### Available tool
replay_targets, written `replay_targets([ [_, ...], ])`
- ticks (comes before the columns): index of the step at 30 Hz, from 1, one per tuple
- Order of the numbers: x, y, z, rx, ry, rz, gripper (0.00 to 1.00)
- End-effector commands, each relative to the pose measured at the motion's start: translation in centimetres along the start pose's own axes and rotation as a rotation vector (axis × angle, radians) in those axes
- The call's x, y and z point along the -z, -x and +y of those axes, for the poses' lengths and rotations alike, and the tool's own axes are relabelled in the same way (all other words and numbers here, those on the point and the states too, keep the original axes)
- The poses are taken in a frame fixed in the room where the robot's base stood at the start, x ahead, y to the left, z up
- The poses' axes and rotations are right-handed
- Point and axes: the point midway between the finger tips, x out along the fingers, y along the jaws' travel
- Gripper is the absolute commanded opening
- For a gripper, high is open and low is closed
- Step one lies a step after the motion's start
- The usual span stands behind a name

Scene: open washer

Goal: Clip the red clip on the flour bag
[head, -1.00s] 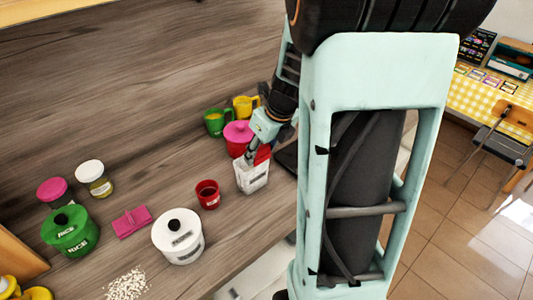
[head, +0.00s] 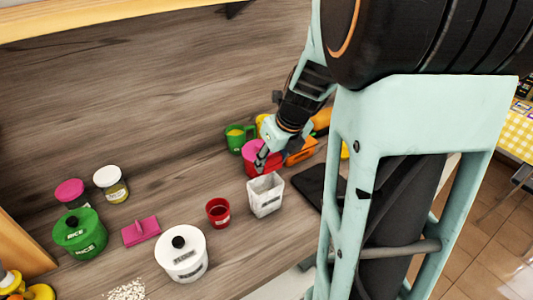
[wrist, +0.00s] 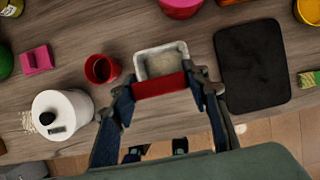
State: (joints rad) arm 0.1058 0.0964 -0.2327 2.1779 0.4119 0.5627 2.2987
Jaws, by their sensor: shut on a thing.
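The flour bag (head: 265,196) is white with a grey label. It stands upright and open at the top on the counter. In the wrist view I look down into the bag (wrist: 162,58) and see pale flour inside. In the wrist view my gripper (wrist: 160,82) is shut on the red clip (wrist: 158,88), a bar held lengthwise between the fingers. The clip overlaps the bag's near rim there; I cannot tell whether they touch. The clip is not clear in the head view.
A red cup (head: 218,212) stands left of the bag, with a white lidded canister (head: 182,255) further left. A red pot with a pink lid (head: 258,149) stands behind the bag. A dark flat board (wrist: 252,65) lies to the right.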

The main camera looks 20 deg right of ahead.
Motion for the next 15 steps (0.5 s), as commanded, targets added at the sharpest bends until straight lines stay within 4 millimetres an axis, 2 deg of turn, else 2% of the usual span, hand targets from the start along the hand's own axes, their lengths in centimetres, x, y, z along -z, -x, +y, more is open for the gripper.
replay_targets([
  [8,0.2,-0.4,0.0,0.0,-0.001,0.0,0.33],
  [15,1.2,-2.8,0.0,-0.001,-0.001,0.002,0.33],
])
